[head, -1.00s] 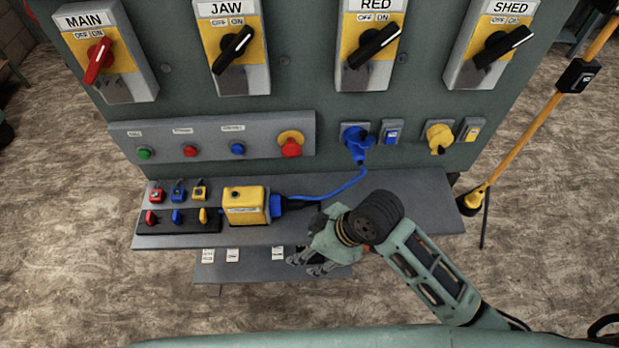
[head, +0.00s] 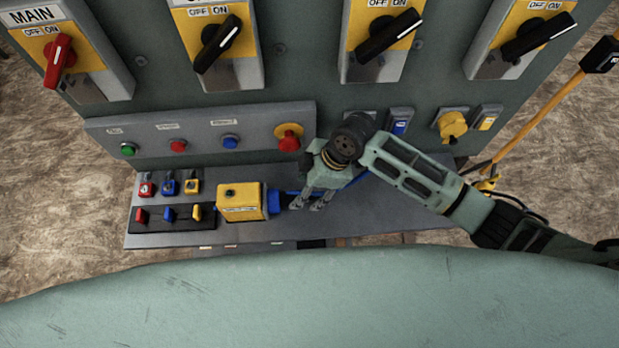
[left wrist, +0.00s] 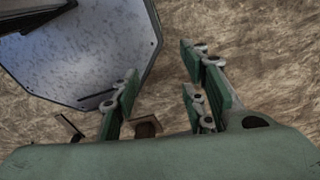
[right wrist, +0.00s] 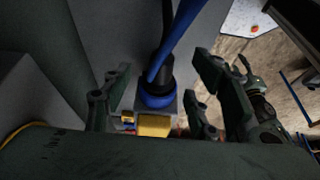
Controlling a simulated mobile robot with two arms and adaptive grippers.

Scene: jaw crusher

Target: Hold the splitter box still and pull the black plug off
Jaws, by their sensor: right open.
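The yellow splitter box (head: 240,203) sits on the grey shelf, with a blue socket (head: 274,202) on its right side. In the right wrist view the box (right wrist: 154,126) is partly hidden behind the blue socket ring (right wrist: 157,96). The black plug (right wrist: 160,73) is seated in that ring, a blue cable running from it. My right gripper (head: 310,202) is open right of the box; in its wrist view its fingers (right wrist: 160,84) stand either side of the plug, apart from it. My left gripper (left wrist: 160,78) is open and empty, away from the box, and out of the head view.
Small red, blue and yellow padlocks (head: 169,185) and a black strip with coloured switches (head: 169,216) lie left of the box. The panel with push buttons (head: 230,142) and rotary switches rises behind the shelf (head: 150,242). A metal plate (left wrist: 90,50) is near my left gripper.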

